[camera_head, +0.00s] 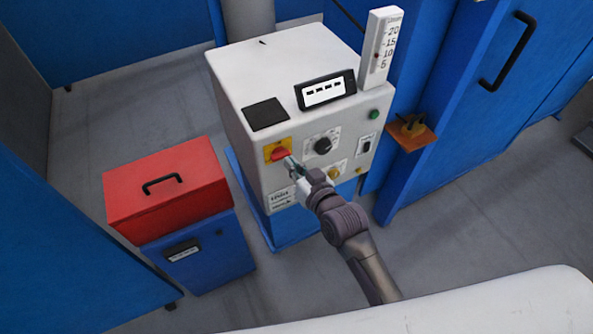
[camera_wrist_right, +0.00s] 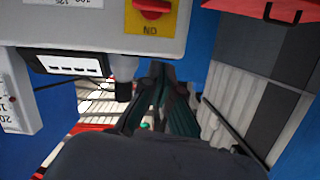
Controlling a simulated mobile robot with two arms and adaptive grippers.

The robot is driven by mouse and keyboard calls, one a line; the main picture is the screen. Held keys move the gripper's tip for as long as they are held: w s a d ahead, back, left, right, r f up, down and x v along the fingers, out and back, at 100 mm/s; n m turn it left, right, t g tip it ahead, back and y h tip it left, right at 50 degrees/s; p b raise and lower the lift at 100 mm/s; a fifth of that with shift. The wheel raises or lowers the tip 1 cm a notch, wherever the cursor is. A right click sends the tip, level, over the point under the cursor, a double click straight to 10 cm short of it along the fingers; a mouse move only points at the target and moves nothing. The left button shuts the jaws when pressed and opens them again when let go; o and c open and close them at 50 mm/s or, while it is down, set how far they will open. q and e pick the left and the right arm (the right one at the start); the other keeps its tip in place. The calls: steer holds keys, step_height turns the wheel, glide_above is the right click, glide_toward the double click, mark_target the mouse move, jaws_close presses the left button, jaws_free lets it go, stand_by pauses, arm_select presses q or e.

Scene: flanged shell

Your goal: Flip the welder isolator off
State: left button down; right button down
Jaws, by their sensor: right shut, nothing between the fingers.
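The welder isolator is a red rotary knob (camera_head: 279,154) on a yellow square plate (camera_head: 270,146), on the front of the light grey welder cabinet (camera_head: 240,95). In the right wrist view the red knob (camera_wrist_right: 152,8) is cut by the top edge, with upside-down lettering that looks like "ON" on its yellow plate (camera_wrist_right: 150,28). My right gripper (camera_head: 290,163) is shut and empty, its tips close to the knob's lower right; I cannot tell whether they touch. Its dark fingers (camera_wrist_right: 160,100) show below the plate in the wrist view. My left gripper is not in view.
A black dial (camera_head: 323,145), a brass-coloured knob (camera_head: 334,173) and a green button (camera_head: 374,114) sit right of the isolator. A red toolbox (camera_head: 165,190) on a blue cabinet (camera_head: 210,258) stands left. A brown bracket (camera_head: 410,132) juts out at right.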

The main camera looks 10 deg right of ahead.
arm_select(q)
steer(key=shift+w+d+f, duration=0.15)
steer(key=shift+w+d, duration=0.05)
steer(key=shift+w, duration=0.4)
arm_select(e)
steer(key=shift+v, duration=1.15)
steer(key=shift+a, duration=0.15)
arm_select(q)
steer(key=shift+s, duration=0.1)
